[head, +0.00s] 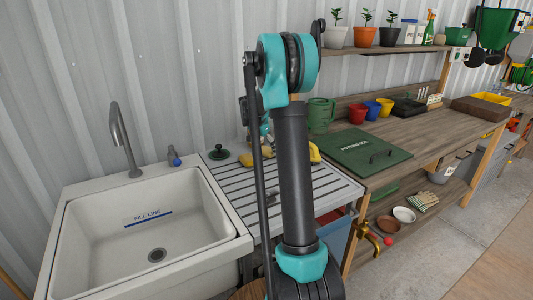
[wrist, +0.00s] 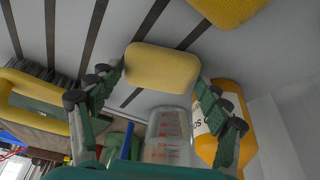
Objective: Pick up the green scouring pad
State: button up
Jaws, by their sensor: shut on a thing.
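In the wrist view my gripper (wrist: 162,78) is shut on a pale yellow, rounded block (wrist: 162,68) like a sponge or pad, held between its two green-linked fingers. No green face of this block shows, so I cannot tell whether it is the green scouring pad. No separate green pad is clear in either view. In the head view my own arm hides the gripper and the held block.
A slatted drainboard (head: 235,192) lies beside the white sink (head: 105,238). Near the gripper are another yellow sponge (wrist: 230,10), a yellow-handled brush (wrist: 22,88), a clear measuring cup (wrist: 168,140) and an orange-yellow bottle (wrist: 232,100). A green mat (head: 360,150) lies on the bench.

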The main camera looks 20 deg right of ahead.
aim_at(266, 150)
jog(key=shift+s+r, duration=0.1)
jog(key=shift+c, duration=0.4)
jog(key=shift+s+r, duration=0.1)
jog(key=shift+r, duration=0.1)
notch_tip(266, 150, up, 7)
jog(key=shift+f, duration=0.2)
jog(key=s+d, duration=0.2)
jog(key=s, duration=0.7)
jog(key=s+d, duration=0.2)
jog(key=s, duration=0.8)
jog(key=shift+s, duration=0.15)
jog(key=shift+f, duration=0.1)
jog(key=o, duration=0.3)
jog(key=c, duration=0.3)
jog(key=shift+a, duration=0.1)
